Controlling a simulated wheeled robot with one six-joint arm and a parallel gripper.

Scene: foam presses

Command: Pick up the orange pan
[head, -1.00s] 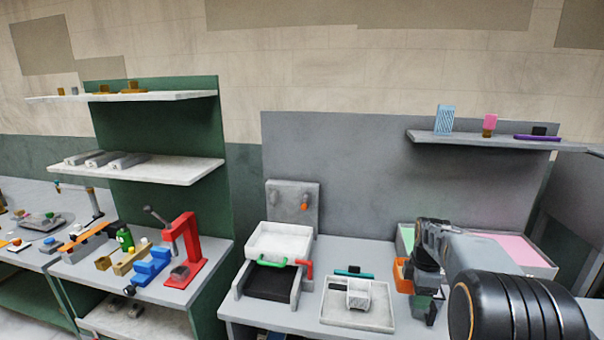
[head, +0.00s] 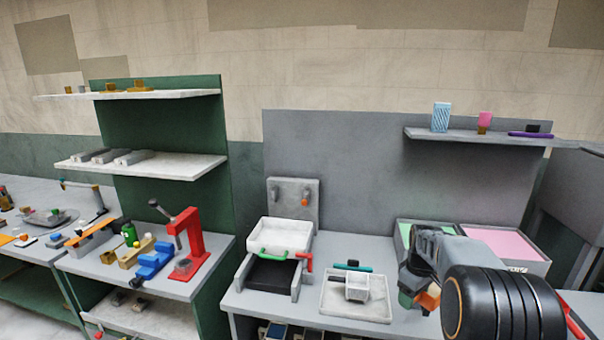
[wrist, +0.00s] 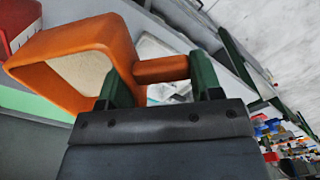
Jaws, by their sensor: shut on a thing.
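The orange pan (wrist: 85,55) fills the left of the wrist view. It has a square orange rim, a pale inside and a short round handle (wrist: 162,68). In the head view, my gripper (head: 418,290) is over the right part of the grey bench, mostly hidden by my arm. Only a small orange piece of the pan (head: 428,298) shows there.
A pale tray (head: 335,308) with a small white box stands left of my gripper. Behind my arm is a bin with green and pink (head: 505,245) sections. A grey press (head: 272,262) with a green handle stands further left. A shelf (head: 480,138) hangs above.

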